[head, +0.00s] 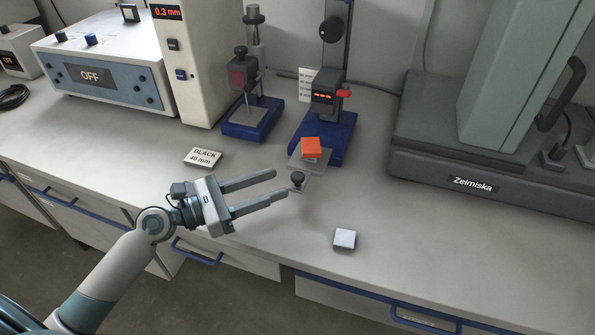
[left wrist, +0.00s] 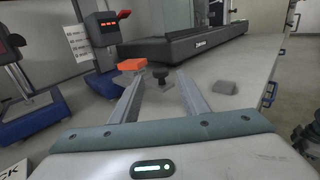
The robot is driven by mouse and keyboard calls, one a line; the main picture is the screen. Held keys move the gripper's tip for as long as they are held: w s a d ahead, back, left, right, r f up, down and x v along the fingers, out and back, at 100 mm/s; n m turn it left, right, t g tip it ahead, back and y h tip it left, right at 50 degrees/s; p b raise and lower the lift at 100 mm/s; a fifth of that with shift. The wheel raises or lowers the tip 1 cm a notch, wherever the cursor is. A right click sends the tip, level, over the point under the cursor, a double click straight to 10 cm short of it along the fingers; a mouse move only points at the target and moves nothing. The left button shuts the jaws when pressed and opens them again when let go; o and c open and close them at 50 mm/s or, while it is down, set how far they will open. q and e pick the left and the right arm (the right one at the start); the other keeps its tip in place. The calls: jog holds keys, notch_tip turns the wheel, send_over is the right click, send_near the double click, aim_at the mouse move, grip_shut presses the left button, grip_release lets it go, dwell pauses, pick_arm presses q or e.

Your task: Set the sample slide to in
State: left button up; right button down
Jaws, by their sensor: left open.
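An orange block (head: 312,147) sits on the grey plate behind the knob. My left gripper (head: 281,184) is open and empty, its two fingers pointing right at the knob, tips just short of it. In the left wrist view the knob (left wrist: 160,75) shows between and beyond the fingertips, and the orange block (left wrist: 131,64) is left of it. My right gripper is not in view.
A white label block reading BLACK 40 mm (head: 203,158) lies left of the stand. A small grey-white block (head: 344,239) lies near the front edge. A second blue-based stand (head: 250,118) and a Zelmiska machine (head: 470,180) flank the slide's stand.

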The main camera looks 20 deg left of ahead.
aim_at(298, 174)
pick_arm(q)
jog(key=p+x, duration=0.1)
jog(key=x, duration=0.6)
jog(key=shift+d, duration=0.1)
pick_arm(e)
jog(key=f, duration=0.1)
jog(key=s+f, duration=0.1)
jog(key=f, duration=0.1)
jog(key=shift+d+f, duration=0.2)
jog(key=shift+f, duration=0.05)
pick_arm(q)
grip_shut()
jog(key=shift+w, duration=0.2)
